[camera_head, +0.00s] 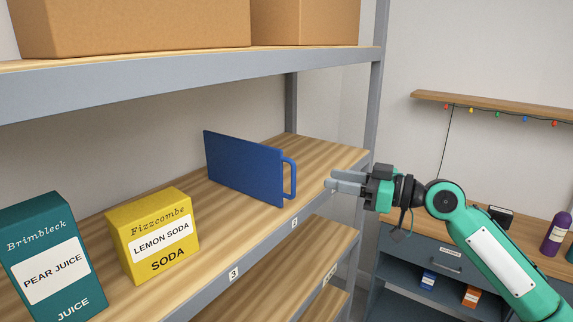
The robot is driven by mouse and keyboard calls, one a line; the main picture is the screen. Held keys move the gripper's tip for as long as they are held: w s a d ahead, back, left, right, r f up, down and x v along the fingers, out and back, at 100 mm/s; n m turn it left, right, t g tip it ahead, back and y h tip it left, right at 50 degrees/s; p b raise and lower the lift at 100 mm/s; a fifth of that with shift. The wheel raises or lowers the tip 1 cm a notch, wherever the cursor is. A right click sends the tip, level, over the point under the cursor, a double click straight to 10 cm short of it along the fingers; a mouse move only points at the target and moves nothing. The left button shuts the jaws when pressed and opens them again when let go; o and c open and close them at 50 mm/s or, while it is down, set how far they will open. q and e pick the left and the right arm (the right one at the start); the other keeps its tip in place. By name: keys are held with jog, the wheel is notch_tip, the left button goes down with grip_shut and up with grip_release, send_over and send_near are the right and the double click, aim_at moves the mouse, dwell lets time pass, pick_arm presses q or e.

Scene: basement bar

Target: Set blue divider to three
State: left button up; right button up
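The blue divider (243,170) is an upright panel with a loop handle (292,178) on its right end. It stands on the middle wooden shelf (218,205), near the label on the front edge whose number is too small to read surely (294,223). A label reading 3 (234,274) is further left and nearer to me. My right gripper (329,179) is in front of the shelf, right of the handle and apart from it. Its two fingers point left, with a gap and nothing between them. My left gripper is out of view.
A yellow lemon soda box (152,234) and a teal pear juice box (42,258) stand left of the divider. Cardboard boxes (130,25) sit on the shelf above. A grey upright post (372,115) rises behind the gripper. A drawer cabinet (428,258) is at right.

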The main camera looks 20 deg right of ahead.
jog(key=p+x, duration=0.6)
jog(key=x, duration=0.6)
jog(key=shift+a+p, duration=0.15)
jog(key=shift+p, duration=0.15)
grip_shut()
